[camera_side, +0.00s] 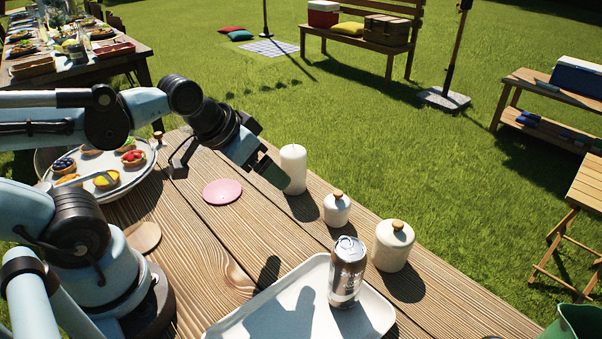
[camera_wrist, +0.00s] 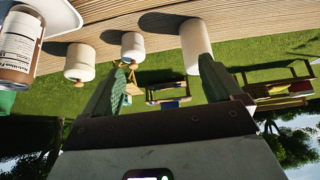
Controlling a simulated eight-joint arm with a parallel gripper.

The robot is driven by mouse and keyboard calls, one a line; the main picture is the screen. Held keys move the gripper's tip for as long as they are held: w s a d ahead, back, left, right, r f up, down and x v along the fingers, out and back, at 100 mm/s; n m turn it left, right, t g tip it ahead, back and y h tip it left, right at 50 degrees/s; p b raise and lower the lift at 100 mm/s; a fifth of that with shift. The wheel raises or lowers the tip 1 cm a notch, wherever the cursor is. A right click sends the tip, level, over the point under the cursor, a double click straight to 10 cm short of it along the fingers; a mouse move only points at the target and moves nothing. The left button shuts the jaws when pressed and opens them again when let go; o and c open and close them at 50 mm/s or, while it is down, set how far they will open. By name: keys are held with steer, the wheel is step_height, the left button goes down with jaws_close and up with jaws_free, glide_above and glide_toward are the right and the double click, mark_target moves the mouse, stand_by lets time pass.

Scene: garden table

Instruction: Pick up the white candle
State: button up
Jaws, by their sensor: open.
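The white candle (camera_side: 293,168) stands upright near the far edge of the wooden table. It also shows in the wrist view (camera_wrist: 195,47), upside down, beyond the right finger. My gripper (camera_side: 277,178) is open and empty, just left of the candle in the side view. In the wrist view the two fingers of my gripper (camera_wrist: 160,75) are spread apart. The candle lies near the right finger, not clearly between the fingers. I cannot tell whether the finger touches it.
A small white lidded jar (camera_side: 337,210), a larger lidded jar (camera_side: 393,249) and a can (camera_side: 347,275) on a white tray (camera_side: 290,310) stand to the right. A pink disc (camera_side: 222,191) lies left of the candle. A plate of tarts (camera_side: 135,179) is at the left.

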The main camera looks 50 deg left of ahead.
steer(key=m+t+h, duration=0.3)
steer(key=m+h, duration=0.5)
glide_toward(285, 149)
steer(key=shift+h, duration=0.3)
steer(key=x, duration=0.6)
steer(key=shift+d, duration=0.1)
steer(key=shift+x, duration=2.9)
steer(key=shift+w+f, duration=0.1)
steer(key=shift+f, duration=0.05)
steer(key=c, duration=1.2)
